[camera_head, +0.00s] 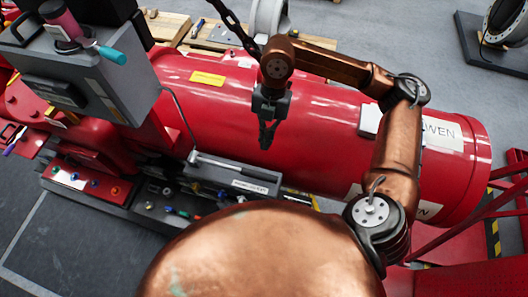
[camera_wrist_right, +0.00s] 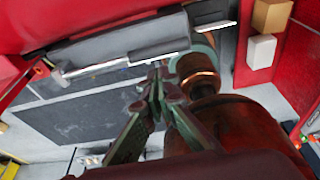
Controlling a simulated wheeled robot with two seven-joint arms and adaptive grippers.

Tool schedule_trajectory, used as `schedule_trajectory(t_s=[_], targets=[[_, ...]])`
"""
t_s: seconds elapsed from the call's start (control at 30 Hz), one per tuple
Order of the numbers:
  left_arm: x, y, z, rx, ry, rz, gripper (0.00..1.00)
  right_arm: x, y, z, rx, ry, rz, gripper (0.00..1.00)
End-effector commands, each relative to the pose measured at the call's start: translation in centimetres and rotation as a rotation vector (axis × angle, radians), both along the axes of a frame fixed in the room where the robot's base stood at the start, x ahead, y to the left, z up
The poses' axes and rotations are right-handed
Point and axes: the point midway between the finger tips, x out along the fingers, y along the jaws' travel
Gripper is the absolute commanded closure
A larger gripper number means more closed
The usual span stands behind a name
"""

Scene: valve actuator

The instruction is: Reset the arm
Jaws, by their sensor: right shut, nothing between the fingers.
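My right arm is copper-coloured and arches in from the right in the head view. My right gripper (camera_head: 266,133) hangs fingers down in front of the red cylinder (camera_head: 330,120) of the valve actuator. It is shut and empty. In the right wrist view its fingertips (camera_wrist_right: 158,75) meet, with the grey manifold bar (camera_wrist_right: 120,52) beyond them. A silver rod or handle (camera_head: 225,166) lies along that bar below the gripper in the head view. I cannot tell the exact gap between gripper and cylinder. My left gripper is not in view.
A grey control box (camera_head: 85,75) with a pink and teal item on top stands at the left. A red panel with buttons (camera_head: 88,184) sits below it. Wooden pallets (camera_head: 163,25) lie behind the cylinder. A chain hangs near my right wrist. Dark floor is free at lower left.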

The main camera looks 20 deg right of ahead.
Motion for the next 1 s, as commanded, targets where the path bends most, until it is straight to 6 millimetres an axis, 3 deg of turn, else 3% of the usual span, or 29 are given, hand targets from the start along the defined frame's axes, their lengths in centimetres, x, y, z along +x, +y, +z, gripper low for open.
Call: schedule_trajectory(t_s=[0.17, 0.47, 0.73, 1.0], targets=[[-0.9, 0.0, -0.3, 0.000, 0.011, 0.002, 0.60, 0.2, -0.2, 1.1, 0.001, -0.001, 0.000, 1.00], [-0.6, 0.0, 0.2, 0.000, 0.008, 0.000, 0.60, 0.2, -0.2, 1.7, 0.001, -0.001, 0.000, 1.00], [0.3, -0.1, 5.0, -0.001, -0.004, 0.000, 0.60, 0.1, -0.2, 6.6, 0.000, -0.004, 0.000, 1.00], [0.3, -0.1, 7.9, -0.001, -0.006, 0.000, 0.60, 0.1, -0.2, 9.4, 0.000, -0.005, 0.000, 1.00]])
